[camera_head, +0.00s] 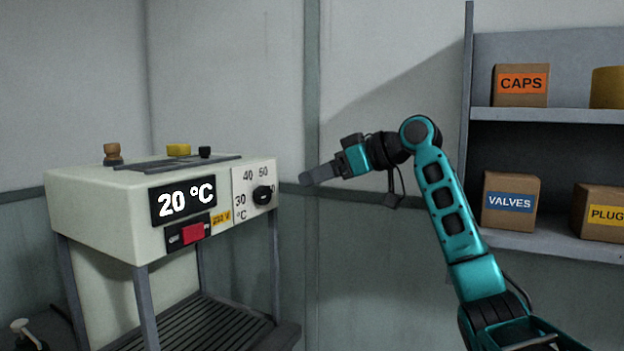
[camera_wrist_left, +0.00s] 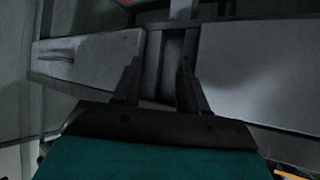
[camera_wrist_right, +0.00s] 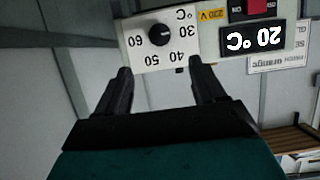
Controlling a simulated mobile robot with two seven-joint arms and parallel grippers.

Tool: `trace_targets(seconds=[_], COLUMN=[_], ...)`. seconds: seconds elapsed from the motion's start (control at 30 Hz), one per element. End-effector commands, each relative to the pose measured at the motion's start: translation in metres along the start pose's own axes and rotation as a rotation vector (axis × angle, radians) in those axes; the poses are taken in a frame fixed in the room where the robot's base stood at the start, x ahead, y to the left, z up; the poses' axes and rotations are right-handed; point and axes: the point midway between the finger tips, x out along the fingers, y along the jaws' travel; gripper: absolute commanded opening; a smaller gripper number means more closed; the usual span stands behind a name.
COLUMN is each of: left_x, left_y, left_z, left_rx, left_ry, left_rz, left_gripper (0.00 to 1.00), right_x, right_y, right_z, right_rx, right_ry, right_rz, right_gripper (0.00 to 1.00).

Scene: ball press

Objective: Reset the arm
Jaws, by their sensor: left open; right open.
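My right arm is raised in the head view, and its gripper (camera_head: 322,174) points left toward the white machine (camera_head: 105,205), apart from it. In the right wrist view the right gripper (camera_wrist_right: 158,75) is open and empty, with the machine's dial (camera_wrist_right: 159,35) beyond the fingertips. In the head view the dial (camera_head: 262,195) sits at the right of the machine's front, beside a display (camera_head: 183,201) reading 20 °C and a red switch (camera_head: 193,233). My left gripper (camera_wrist_left: 158,65) shows only in the left wrist view, open and empty, with grey panels beyond it.
A shelf (camera_head: 550,115) at the right holds a CAPS box (camera_head: 521,86), a VALVES box (camera_head: 510,202) and a PLUG box (camera_head: 602,212). A slatted tray (camera_head: 215,325) lies below the machine. The space between machine and shelf is free apart from my right arm.

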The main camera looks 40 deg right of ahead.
Motion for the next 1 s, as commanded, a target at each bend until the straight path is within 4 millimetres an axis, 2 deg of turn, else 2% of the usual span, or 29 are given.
trace_targets(seconds=[0.5,0.63,0.67,0.77,0.87,0.9,0.97,1.0], left_x=[0.001,0.001,0.001,0.001,0.0,0.0,0.0,-0.001], left_y=[0.0,-0.001,0.0,-0.001,-0.001,-0.001,-0.001,-0.001], left_z=[-0.003,-0.004,-0.004,-0.004,-0.005,-0.005,-0.005,-0.006], left_rx=[0.002,0.002,0.002,0.002,0.002,0.002,0.002,0.002], left_ry=[0.007,0.007,0.007,0.007,0.007,0.007,0.007,0.007], left_rz=[0.0,0.0,0.0,0.0,0.0,0.0,0.0,0.0], left_gripper=[0.43,0.43,0.43,0.43,0.43,0.43,0.43,0.43], right_x=[0.001,0.018,0.026,0.064,0.11,0.126,0.147,0.158], right_y=[0.0,-0.001,-0.002,-0.007,-0.02,-0.027,-0.04,-0.05], right_z=[0.001,0.014,0.021,0.06,0.119,0.144,0.183,0.21], right_rx=[0.001,0.012,0.017,0.039,0.061,0.065,0.07,0.071], right_ry=[0.0,-0.02,-0.03,-0.076,-0.132,-0.15,-0.176,-0.192], right_rz=[0.0,0.009,0.014,0.042,0.082,0.099,0.12,0.134], right_gripper=[0.69,0.69,0.69,0.69,0.69,0.69,0.69,0.69])
